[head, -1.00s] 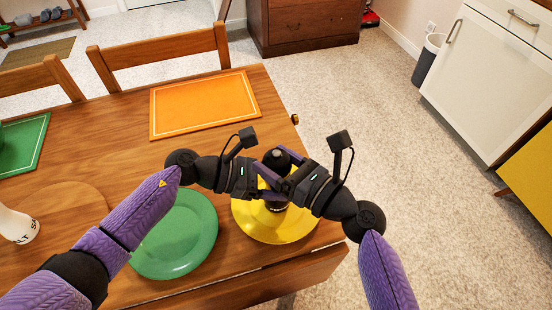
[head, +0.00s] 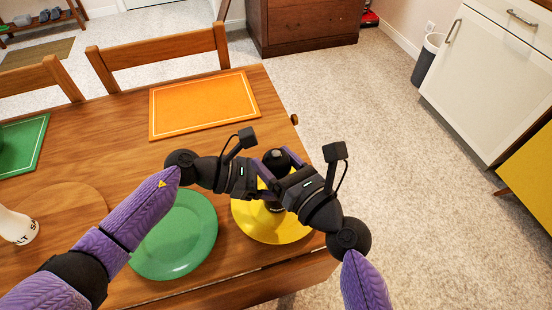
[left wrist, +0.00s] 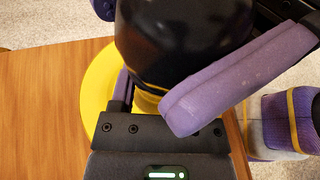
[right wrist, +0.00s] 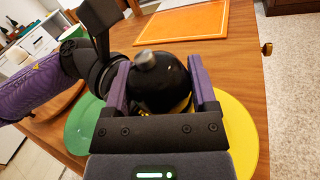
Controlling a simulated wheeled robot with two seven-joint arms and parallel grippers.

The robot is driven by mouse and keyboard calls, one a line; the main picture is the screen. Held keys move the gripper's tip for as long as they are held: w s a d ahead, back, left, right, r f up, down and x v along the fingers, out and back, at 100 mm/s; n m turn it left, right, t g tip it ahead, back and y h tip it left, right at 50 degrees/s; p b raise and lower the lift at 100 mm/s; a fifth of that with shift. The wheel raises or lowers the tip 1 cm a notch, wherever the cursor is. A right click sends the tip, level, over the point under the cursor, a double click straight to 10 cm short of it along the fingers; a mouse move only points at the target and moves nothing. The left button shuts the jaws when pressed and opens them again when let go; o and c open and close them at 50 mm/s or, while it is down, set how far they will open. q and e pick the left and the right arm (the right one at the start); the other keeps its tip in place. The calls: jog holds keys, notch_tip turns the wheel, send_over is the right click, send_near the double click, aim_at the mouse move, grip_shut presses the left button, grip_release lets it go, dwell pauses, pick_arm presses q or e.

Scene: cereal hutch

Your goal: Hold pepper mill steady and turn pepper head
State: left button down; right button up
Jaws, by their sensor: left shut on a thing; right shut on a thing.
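The black pepper mill (head: 277,160) stands upright over the yellow plate (head: 262,230), with a grey knob on its rounded head. In the right wrist view, my right gripper (right wrist: 160,92) has its purple fingers on both sides of the black head (right wrist: 158,82), shut on it. In the left wrist view, my left gripper (left wrist: 150,98) is shut on the mill, and the dark body (left wrist: 180,40) fills the space between its fingers. In the head view, the left gripper (head: 262,183) comes from the left, below the right one. The mill's lower part is mostly hidden by the grippers.
A green plate (head: 172,240) lies left of the yellow one. An orange placemat (head: 203,104) lies behind. A white salt shaker (head: 18,227) stands at far left. The wooden table (head: 90,150) ends just right of the yellow plate.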

jog(key=o, duration=1.2)
jog(key=shift+c, duration=0.2)
jog(key=v, duration=1.2)
